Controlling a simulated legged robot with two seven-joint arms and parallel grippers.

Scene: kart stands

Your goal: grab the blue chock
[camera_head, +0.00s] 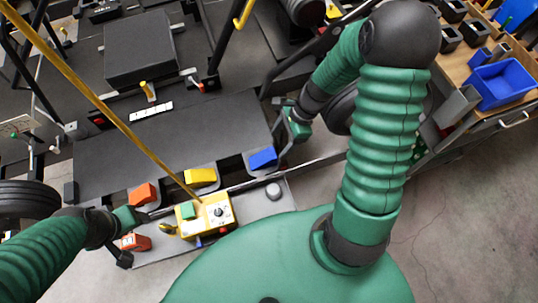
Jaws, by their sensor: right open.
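The blue chock (263,158) sits in a dark holder at the front right edge of the dark kart platform. My right gripper (284,152) is just to the right of the blue chock, with its jaws open. Its fingers are small and partly merge with the dark background, so I cannot tell whether they touch the chock.
A yellow chock (200,176) and an orange chock (143,194) sit left along the same edge. A yellow control box (205,214) with a knob stands in front. A yellow pole (120,122) slants across the left. A blue bin (501,84) is on the right workbench.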

